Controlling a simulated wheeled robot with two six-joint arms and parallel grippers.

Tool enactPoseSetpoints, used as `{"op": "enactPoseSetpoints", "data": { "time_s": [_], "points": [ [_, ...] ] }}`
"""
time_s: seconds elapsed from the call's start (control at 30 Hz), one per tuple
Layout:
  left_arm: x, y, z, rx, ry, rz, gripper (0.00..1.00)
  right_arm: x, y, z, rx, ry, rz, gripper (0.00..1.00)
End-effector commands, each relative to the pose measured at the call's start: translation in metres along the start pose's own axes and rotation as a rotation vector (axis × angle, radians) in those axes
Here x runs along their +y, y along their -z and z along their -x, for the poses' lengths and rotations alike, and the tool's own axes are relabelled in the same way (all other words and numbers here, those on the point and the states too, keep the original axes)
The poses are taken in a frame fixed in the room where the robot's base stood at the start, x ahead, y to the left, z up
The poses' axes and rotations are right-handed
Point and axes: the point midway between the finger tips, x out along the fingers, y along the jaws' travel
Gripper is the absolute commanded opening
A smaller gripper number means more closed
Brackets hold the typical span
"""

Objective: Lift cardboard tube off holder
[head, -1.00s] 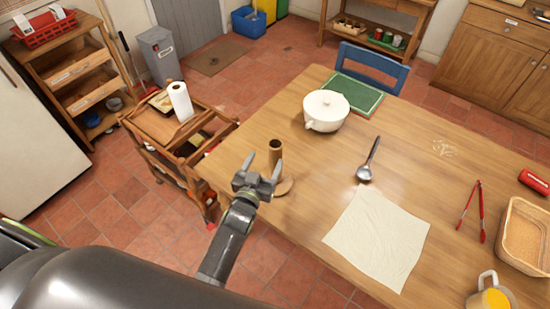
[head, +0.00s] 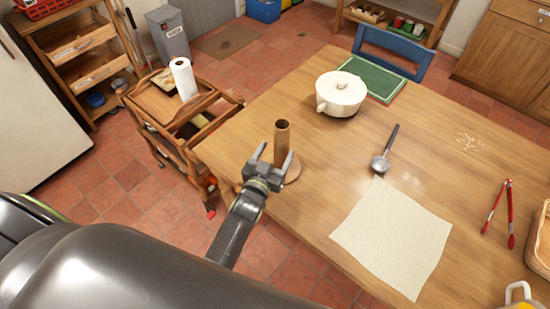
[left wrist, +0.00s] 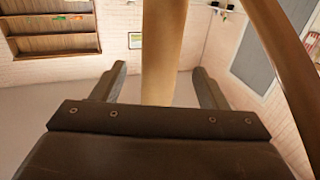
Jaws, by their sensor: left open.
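The brown cardboard tube (head: 282,138) stands upright on its round wooden holder (head: 293,172) near the table's left edge. My left gripper (head: 272,156) is open, with its fingers pointing at the tube from the near side. In the left wrist view the tube (left wrist: 163,48) stands between the two spread fingers of the left gripper (left wrist: 159,72), with gaps showing on both sides. Part of the holder's base is hidden behind my gripper in the head view. My right gripper is not in view.
A wooden cart (head: 165,110) with a paper roll (head: 185,80) stands left of the table. The tabletop between tube and pot is clear.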

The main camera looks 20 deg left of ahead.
Motion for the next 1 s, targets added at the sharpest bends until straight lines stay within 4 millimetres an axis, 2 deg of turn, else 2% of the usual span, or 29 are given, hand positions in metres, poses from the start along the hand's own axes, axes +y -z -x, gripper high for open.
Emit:
{"op": "enactPoseSetpoints", "data": {
  "time_s": [0.17, 0.4, 0.7, 1.0],
  "points": [
    [0.000, -0.003, -0.013, 0.003, -0.001, 0.000, 0.67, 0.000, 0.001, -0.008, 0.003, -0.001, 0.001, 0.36],
    [0.001, -0.004, -0.054, 0.004, -0.002, 0.000, 0.67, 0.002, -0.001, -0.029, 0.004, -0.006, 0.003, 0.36],
    [0.000, -0.002, -0.072, 0.001, 0.000, 0.000, 0.67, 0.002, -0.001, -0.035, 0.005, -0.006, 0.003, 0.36],
    [0.000, -0.001, -0.075, 0.000, 0.000, 0.000, 0.67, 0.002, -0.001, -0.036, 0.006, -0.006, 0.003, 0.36]
  ]
}}
